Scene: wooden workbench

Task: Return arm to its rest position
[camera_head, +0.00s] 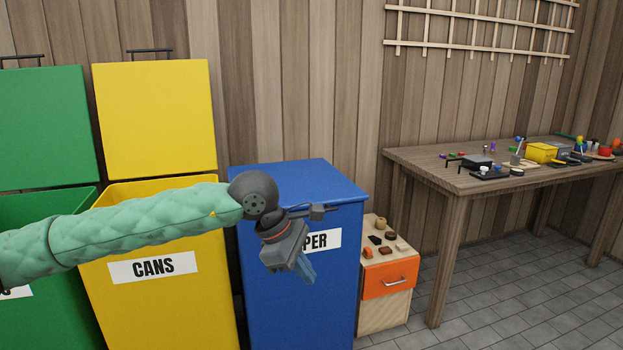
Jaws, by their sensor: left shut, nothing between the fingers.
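My left arm, in a green quilted sleeve, comes in from the left and reaches across the front of the bins. My left gripper (306,270) is at the arm's end, pointing down and to the right. It is shut and holds nothing. It is in front of the blue bin (295,295) and covers part of that bin's label. My right gripper is not in view.
The blue bin's lid is shut. The yellow bin (170,315) marked CANS and the green bin (60,325) have raised lids. A small cabinet with an orange drawer (388,279) stands beside the blue bin. A wooden workbench (420,160) with several items is at right.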

